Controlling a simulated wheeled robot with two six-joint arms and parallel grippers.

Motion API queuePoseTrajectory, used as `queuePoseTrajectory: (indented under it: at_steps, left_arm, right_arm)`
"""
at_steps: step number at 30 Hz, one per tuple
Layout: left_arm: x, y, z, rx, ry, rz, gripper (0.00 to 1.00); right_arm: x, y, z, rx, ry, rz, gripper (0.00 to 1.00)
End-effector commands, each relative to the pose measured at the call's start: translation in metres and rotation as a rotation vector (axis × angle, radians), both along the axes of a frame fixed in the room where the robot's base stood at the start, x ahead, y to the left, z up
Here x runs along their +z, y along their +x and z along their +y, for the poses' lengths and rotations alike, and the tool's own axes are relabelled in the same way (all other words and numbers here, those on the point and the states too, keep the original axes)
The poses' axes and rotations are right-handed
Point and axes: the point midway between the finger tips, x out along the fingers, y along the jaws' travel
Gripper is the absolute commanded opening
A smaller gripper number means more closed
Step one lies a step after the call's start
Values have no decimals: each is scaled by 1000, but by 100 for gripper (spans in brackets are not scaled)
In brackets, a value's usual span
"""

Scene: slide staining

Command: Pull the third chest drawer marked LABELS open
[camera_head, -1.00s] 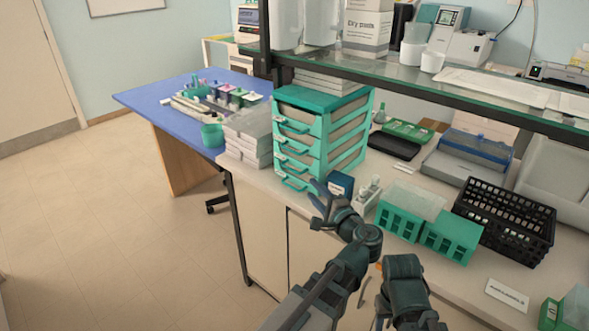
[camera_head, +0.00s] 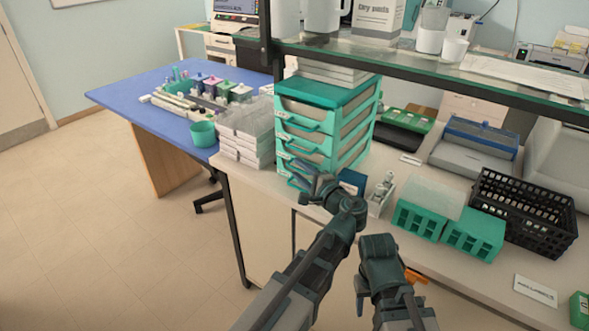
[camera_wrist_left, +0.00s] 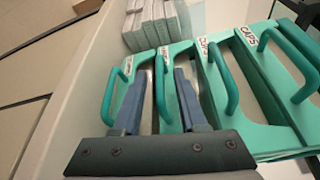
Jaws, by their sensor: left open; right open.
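The teal drawer chest (camera_head: 328,92) stands on the bench with its drawers closed, stacked one above another, each with a green loop handle. My left gripper (camera_head: 302,170) is at the front of the lower drawers and covers part of them in the head view. In the left wrist view, its two open fingers (camera_wrist_left: 160,95) straddle the third drawer's handle (camera_wrist_left: 160,88), one on each side, not clamped. The bottom drawer's handle (camera_wrist_left: 109,97) is just outside the left finger. The third drawer's label is too small to read. My right gripper (camera_head: 380,275) is open and empty, low before the bench.
Stacked white boxes (camera_head: 246,135) stand left of the chest, close to its front. A dark blue box (camera_head: 351,181), teal racks (camera_head: 420,219) and a black basket (camera_head: 522,213) are to the right. A glass shelf (camera_head: 430,62) runs above. The floor before the chest is clear.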

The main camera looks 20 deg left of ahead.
Motion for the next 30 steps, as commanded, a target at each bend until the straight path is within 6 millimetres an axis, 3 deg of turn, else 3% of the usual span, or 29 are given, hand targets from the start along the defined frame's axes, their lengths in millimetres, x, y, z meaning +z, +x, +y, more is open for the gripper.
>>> queuePoseTrajectory:
  at_steps: [4,9,11,30]
  left_arm:
    - [0,0,0,0,0,0,38]
    - [0,0,0,0,0,0,8]
    - [0,0,0,0,0,0,0]
    - [0,0,0,0,-1,1,0]
  right_arm:
    - [0,0,0,0,0,0,50]
    - [0,0,0,0,0,0,50]
    - [0,0,0,0,0,0,50]
    - [0,0,0,0,0,0,50]
